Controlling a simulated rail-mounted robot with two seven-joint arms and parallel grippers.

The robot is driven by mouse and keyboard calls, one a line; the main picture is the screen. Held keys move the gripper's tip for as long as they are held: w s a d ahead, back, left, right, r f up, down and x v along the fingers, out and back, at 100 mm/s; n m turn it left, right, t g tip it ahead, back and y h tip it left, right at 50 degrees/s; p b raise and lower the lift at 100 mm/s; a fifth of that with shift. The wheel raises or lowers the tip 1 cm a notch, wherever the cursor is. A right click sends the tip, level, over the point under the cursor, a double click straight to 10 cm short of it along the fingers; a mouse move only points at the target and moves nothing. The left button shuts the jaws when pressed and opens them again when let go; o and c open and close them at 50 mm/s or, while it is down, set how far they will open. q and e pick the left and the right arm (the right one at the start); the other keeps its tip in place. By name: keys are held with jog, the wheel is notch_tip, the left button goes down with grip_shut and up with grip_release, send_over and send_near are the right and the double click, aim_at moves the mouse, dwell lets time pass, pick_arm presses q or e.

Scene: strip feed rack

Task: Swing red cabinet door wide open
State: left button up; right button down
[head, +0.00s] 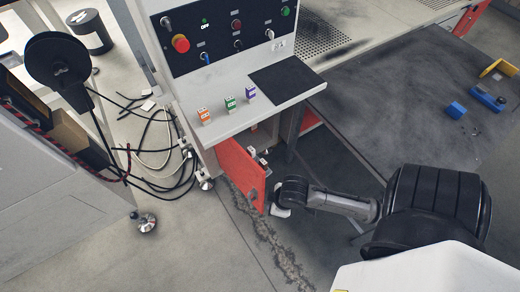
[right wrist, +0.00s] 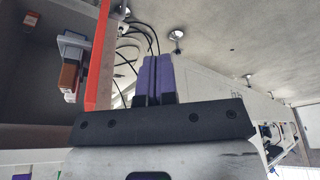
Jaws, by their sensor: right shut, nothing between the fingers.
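The red cabinet door (head: 238,172) stands partly open, swung out from the cabinet under the control panel. A small grey handle (head: 253,193) is on its face. In the right wrist view, the door (right wrist: 101,62) shows nearly edge-on, left of my fingers, with the cabinet's inside (right wrist: 35,75) beyond it to the left. My right gripper (right wrist: 156,76) is shut and empty, its purple fingers together beside the door. I cannot tell whether they touch it. In the head view, my right gripper (head: 281,211) is beside the door's free edge. My left gripper is out of view.
Orange, green and purple small blocks (head: 230,103) stand on the ledge above the door. Loose cables (head: 155,150) lie on the floor to the left. The floor in front of the door (head: 200,235) is clear.

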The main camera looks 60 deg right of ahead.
jog(key=w+d+m+t+y, duration=0.25)
jog(key=w+d, duration=0.25)
jog(key=d, duration=0.8)
jog(key=w+d+m+t+y, duration=0.1)
jog(key=w+d+m, duration=0.35)
jog(key=d, duration=0.85)
jog(key=a+r+b+x, duration=0.1)
jog(key=a+b+x, duration=0.1)
jog(key=x, duration=0.9)
jog(key=shift+w+a, duration=0.2)
jog(key=shift+w, duration=0.25)
jog(key=shift+g+h, duration=0.25)
